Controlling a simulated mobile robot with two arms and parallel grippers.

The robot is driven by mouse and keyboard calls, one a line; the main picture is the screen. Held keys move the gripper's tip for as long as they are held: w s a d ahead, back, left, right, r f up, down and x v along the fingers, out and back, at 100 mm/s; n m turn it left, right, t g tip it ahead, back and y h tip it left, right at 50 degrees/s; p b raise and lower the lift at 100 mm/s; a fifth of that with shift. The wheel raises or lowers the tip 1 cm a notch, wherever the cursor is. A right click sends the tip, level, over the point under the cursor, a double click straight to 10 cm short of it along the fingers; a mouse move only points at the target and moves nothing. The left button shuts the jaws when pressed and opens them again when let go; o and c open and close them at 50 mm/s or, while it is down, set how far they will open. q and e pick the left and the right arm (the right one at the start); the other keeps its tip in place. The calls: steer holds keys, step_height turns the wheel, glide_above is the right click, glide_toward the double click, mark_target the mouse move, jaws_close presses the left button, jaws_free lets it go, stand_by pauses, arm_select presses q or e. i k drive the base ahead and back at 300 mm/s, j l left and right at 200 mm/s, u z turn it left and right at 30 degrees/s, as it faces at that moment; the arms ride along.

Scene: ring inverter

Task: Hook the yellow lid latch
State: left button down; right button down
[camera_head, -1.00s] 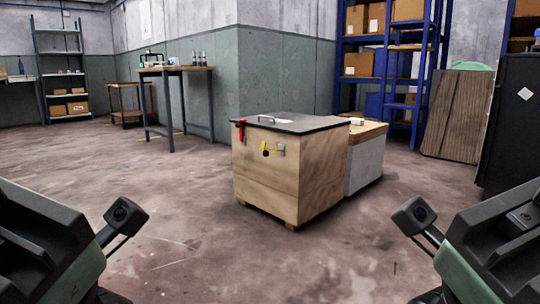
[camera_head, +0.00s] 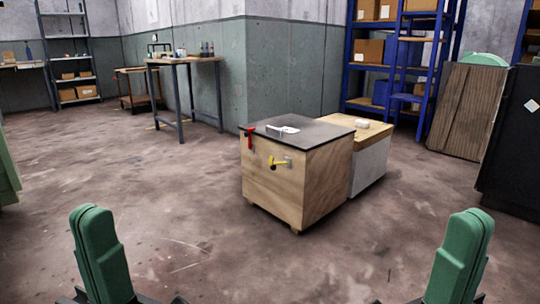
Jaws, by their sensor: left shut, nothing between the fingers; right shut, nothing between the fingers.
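A wooden crate (camera_head: 314,187) stands on the floor right of centre, with a dark lid (camera_head: 318,132) lying flat on it. The yellow lid latch (camera_head: 279,163) is on the upper part of its front face, beside a small grey plate (camera_head: 289,160). It is too small to tell whether it is hooked. A red latch (camera_head: 250,139) hangs at the lid's left front corner. My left gripper (camera_head: 92,212) and my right gripper (camera_head: 473,215), both green, are shut and empty in the near foreground, well apart from the crate.
A lower box with a wooden top (camera_head: 371,133) stands close behind the crate at right. A workbench (camera_head: 187,60) is at the back left and blue shelving (camera_head: 398,60) at the back right. The floor (camera_head: 150,220) before the crate is clear.

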mark_target(272, 167)
steer(key=i+l, duration=0.1)
steer(key=i, duration=0.4)
steer(key=i+u, duration=0.1)
steer(key=i, duration=0.4)
steer(key=i+l+u, duration=0.1)
steer(key=i, duration=0.4)
steer(key=i+l, duration=0.25)
steer(key=i, duration=0.2)
steer(key=i+l+u, duration=0.1)
steer(key=i, duration=0.4)
